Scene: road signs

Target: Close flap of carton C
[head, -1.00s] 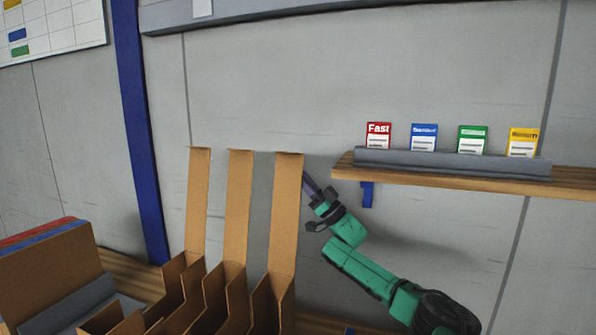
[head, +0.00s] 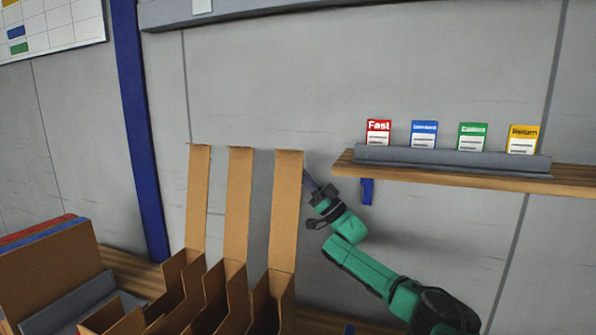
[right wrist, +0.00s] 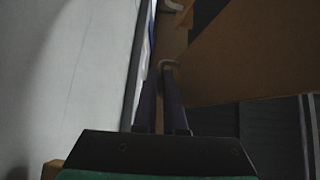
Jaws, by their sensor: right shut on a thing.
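Three brown cartons stand side by side at the lower middle of the head view, each with a tall flap standing upright. The right-hand flap (head: 286,212) belongs to the right-hand carton (head: 273,305); no letter shows on any carton. My right gripper (head: 305,176) is at the right edge of this flap, near its top. In the right wrist view its two dark fingers (right wrist: 162,70) are shut on the thin edge of the brown flap (right wrist: 240,50). My left gripper is not in view.
The middle flap (head: 238,205) and left flap (head: 198,200) stand open. A wooden shelf (head: 480,178) with several coloured cards is to the right of my gripper. A box with coloured sheets (head: 45,275) is at the left. The grey wall is close behind.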

